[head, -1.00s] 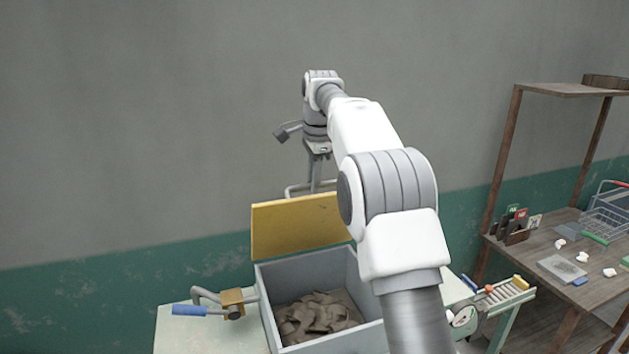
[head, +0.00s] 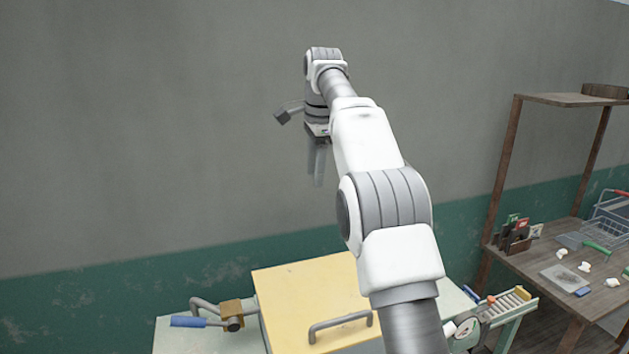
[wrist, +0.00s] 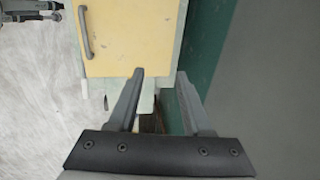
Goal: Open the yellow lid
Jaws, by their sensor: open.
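The yellow lid (head: 305,287) lies flat over the grey box in the head view, covering its opening. Its grey bar handle (head: 340,324) is near the front edge. The lid (wrist: 128,40) and handle (wrist: 85,31) also show at the top of the wrist view. My gripper (head: 317,180) hangs above and behind the lid in the head view, clear of it. In the wrist view my gripper (wrist: 160,75) has its fingers spread with nothing between them. My arm hides the right part of the lid.
A blue-handled lever (head: 190,321) sticks out left of the box on the pale green table (head: 175,343). A small roller rack (head: 505,305) stands at right. A wooden shelf bench (head: 530,265) with a wire basket (head: 610,215) is further right.

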